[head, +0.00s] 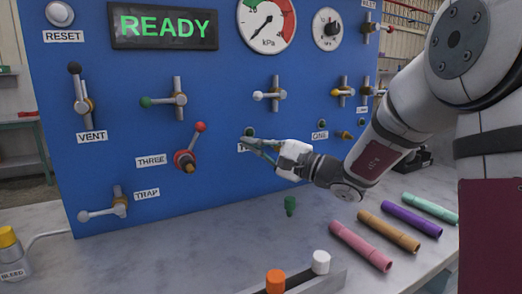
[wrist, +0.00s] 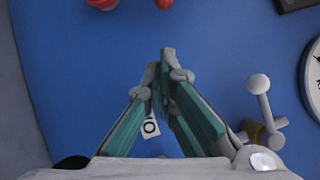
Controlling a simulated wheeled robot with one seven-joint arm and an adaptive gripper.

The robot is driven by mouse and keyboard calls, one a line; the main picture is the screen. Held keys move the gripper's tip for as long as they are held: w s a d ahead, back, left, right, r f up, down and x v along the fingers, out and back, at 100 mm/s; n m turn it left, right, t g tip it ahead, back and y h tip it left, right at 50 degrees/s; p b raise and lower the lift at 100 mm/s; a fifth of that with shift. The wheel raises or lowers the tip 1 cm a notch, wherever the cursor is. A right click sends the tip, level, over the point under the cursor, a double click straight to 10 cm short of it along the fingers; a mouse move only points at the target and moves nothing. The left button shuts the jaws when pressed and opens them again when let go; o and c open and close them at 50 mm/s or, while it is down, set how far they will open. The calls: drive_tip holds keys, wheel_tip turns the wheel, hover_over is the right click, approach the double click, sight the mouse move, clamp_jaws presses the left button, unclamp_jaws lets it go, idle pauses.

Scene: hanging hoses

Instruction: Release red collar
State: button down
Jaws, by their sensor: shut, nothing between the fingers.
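The red collar (head: 183,158) sits around a brass fitting on the blue panel, beside the label THREE (head: 151,160). A lever with a red ball tip (head: 200,127) rises from it, tilted up and right. My gripper (head: 247,140) is to the right of the collar, in front of the panel and apart from the collar. Its fingers are shut and empty. In the wrist view the shut fingertips (wrist: 166,58) point toward the panel. Red parts (wrist: 102,3) are cut off at that view's top edge. My fingers partly hide a panel label (wrist: 151,128).
Other valves surround the collar: a green-tipped lever (head: 163,100) above, a white-tipped lever (head: 270,95) at upper right and the TRAP lever (head: 103,211) below left.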

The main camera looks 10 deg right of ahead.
sight(197, 136)
drive_tip(key=w+a, duration=0.1)
drive_tip(key=a, duration=0.1)
drive_tip(key=w+a+r, duration=0.1)
drive_tip(key=a, duration=0.1)
drive_tip(key=w+a+b, duration=0.1)
drive_tip(key=a, duration=0.1)
drive_tip(key=shift+w+r, duration=0.1)
drive_tip(key=shift+r, duration=0.25)
drive_tip(key=shift+a+r, duration=0.25)
drive_tip(key=shift+a, duration=0.35)
drive_tip(key=shift+a+r, duration=0.1)
drive_tip(key=shift+a+r+n, duration=0.1)
drive_tip(key=shift+r+n, duration=0.1)
drive_tip(key=shift+n, duration=0.2)
